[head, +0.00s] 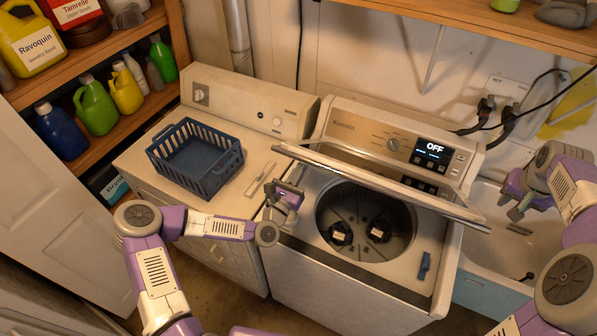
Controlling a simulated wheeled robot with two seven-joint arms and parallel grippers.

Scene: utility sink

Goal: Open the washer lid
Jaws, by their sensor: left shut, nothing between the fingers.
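The washer (350,290) stands at the centre right of the head view. Its lid (380,181) is raised, seen nearly edge-on, hinged at the back below the control panel. The open drum (366,222) shows below it, with dark items inside. My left gripper (289,196) is shut and empty at the washer's left side, near the lid's left end; I cannot tell whether it touches the lid. My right gripper (518,207) is at the right over the sink, apart from the lid; its finger gap is hard to make out.
A dryer (245,105) stands left of the washer with a blue basket (197,157) on top. A sink (520,245) is to the right. Shelves with bottles (95,108) are at the left. A small blue object (424,266) sits at the washer's front right rim.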

